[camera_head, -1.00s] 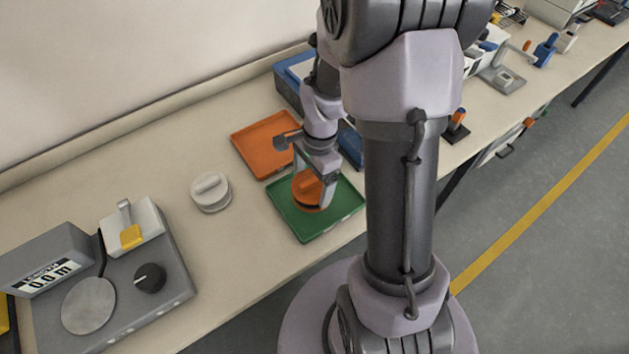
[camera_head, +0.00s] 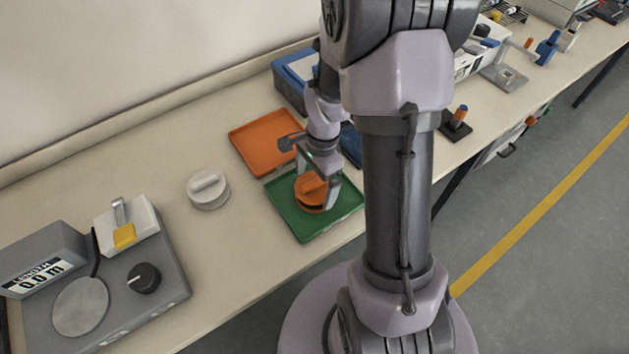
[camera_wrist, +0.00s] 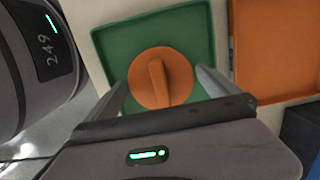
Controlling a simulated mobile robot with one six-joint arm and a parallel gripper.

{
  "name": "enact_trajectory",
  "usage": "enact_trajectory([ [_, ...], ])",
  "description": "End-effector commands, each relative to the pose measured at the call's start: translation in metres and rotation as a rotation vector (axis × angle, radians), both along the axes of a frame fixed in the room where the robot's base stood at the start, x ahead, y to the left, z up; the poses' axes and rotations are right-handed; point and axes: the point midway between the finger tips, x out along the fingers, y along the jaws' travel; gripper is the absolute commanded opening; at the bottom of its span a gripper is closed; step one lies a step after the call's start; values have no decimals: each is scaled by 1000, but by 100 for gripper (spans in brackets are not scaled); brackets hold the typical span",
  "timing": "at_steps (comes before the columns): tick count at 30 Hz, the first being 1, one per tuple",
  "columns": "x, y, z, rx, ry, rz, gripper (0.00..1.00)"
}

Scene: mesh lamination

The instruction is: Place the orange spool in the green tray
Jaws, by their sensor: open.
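The orange spool (camera_head: 311,190) rests in the green tray (camera_head: 288,222), upright with its ridged handle on top. In the wrist view the round orange spool (camera_wrist: 178,82) lies inside the rim of the green tray (camera_wrist: 115,42). My gripper (camera_head: 318,180) is open above the spool. In the wrist view its two fingers (camera_wrist: 160,88) stand on either side of the spool, with gaps showing between them and it.
An orange tray (camera_head: 262,143) lies behind the green tray and shows empty. A white spool (camera_head: 208,191) stands to the left on the bench. A grey length meter (camera_head: 110,290) is at the lower left. A blue box (camera_head: 290,85) stands at the back.

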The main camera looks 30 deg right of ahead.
Motion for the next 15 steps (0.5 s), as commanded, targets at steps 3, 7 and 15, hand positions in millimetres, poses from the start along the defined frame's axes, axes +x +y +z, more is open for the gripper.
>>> enact_trajectory([
  [3,1,-4,32,-3,-5,-1,100],
  [7,1,-8,72,-3,-6,-1,100],
  [15,1,-14,118,-2,-4,2,100],
])
